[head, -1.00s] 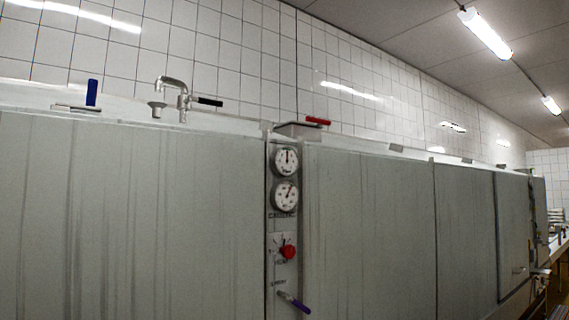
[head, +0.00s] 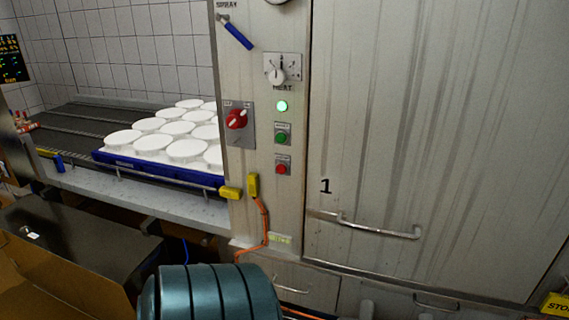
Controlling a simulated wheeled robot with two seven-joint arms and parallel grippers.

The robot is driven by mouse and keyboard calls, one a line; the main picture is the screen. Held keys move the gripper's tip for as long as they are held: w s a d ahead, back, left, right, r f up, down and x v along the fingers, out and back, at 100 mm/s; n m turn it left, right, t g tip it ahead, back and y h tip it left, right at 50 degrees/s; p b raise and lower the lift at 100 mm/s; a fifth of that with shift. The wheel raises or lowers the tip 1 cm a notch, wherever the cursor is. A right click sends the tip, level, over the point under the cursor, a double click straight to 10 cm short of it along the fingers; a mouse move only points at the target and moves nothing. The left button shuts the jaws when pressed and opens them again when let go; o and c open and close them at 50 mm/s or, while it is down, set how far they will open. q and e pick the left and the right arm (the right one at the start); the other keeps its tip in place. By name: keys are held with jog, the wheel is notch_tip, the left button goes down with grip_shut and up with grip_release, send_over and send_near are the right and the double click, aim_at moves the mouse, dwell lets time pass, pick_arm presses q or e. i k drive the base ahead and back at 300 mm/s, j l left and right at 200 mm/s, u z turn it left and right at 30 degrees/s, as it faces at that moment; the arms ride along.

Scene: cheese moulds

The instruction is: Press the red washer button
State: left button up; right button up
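A red button (head: 282,169) sits on a small plate on the pale metal control panel (head: 239,75), low in a column of controls in the head view. A green button (head: 282,138) is just above it, and a lit green lamp (head: 282,106) is above that. A larger red rotary knob (head: 236,118) is mounted to the left. Neither of my grippers shows in the head view, so their state is hidden.
A large metal door (head: 430,130) marked 1, with a bar handle (head: 375,228), is right of the panel. A blue tray (head: 170,176) of white moulds (head: 187,150) stands on a conveyor at left. A ribbed teal cylinder (head: 208,294) is at the bottom.

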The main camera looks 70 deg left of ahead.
aim_at(281, 168)
jog(key=u, duration=2.2)
